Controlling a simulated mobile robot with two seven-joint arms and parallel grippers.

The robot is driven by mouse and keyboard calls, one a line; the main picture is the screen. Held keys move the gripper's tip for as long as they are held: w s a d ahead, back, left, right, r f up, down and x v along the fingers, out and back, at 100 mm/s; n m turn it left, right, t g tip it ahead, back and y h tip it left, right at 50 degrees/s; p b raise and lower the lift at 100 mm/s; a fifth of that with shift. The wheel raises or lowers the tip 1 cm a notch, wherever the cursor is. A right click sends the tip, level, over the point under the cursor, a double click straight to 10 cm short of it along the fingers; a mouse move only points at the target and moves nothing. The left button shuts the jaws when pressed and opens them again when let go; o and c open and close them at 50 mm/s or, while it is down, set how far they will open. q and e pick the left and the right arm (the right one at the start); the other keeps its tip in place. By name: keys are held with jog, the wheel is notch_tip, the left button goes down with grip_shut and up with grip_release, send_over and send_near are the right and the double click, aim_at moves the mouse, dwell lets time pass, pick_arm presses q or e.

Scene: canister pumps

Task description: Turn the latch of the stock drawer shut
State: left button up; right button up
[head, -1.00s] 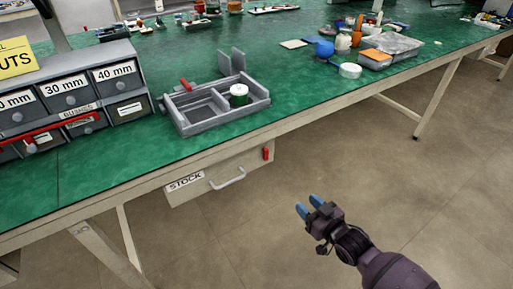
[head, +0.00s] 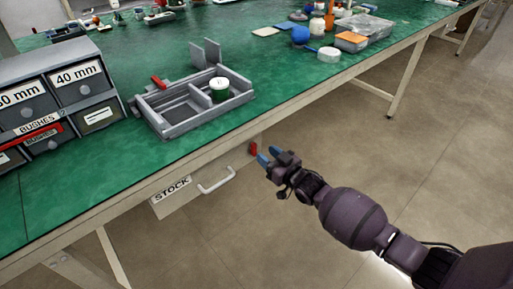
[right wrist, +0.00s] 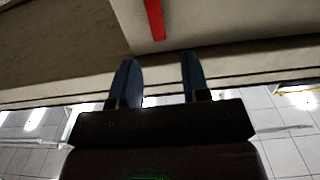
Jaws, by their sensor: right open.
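The stock drawer (head: 188,207) sits under the green bench top, with a white "STOCK" label and a pale bar handle (head: 216,181). Its red latch (head: 253,148) is at the drawer's right end and looks upright. My right gripper (head: 268,156) is open and empty, its blue fingertips just right of the latch in the head view. In the right wrist view the red latch (right wrist: 154,18) stands ahead of the gap between the two fingers (right wrist: 158,72). It appears apart from them. My left gripper is not in view.
On the bench (head: 110,160) stand a grey parts cabinet (head: 55,100) at left and a grey tray (head: 165,125) holding a green-and-white canister (head: 219,90). A blue ball-shaped thing (head: 300,35) and tubs lie farther back. The floor (head: 300,255) before the bench is clear.

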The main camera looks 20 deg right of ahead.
aim_at(255, 145)
jog(key=x, duration=0.3)
jog(key=shift+w+a+f+b, duration=0.1)
jog(key=shift+w+f+b, duration=0.1)
jog(key=shift+b, duration=0.15)
jog(key=shift+w+a+r, duration=0.2)
jog(key=shift+w+a, duration=0.05)
jog(key=shift+w, duration=0.45)
grip_shut()
